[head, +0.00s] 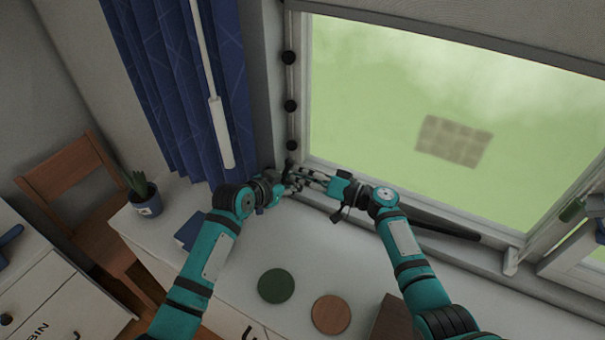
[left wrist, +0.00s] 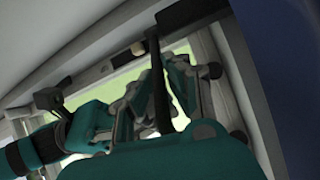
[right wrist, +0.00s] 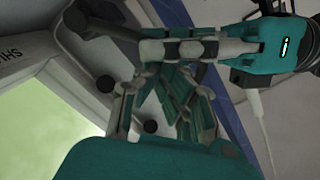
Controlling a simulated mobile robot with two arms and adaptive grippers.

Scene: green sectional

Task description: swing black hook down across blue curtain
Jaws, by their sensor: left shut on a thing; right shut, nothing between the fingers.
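The blue curtain (head: 175,85) hangs left of the window; its edge fills the right of the left wrist view (left wrist: 290,70). My left gripper (head: 290,184) is at the window's lower left corner, right of the curtain's bottom. In the left wrist view, a slim black bar (left wrist: 158,85), apparently the black hook, stands between its fingers. My right gripper (head: 303,173) is close beside the left one, shut and empty. The two grippers overlap in the head view, so the hook's ends and any contact between the grippers are hidden.
Several black knobs (head: 290,105) line the window's left frame. A white wand (head: 220,130) hangs before the curtain. A potted plant (head: 145,200), a green disc (head: 276,286) and a brown disc (head: 331,314) stand on the white top.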

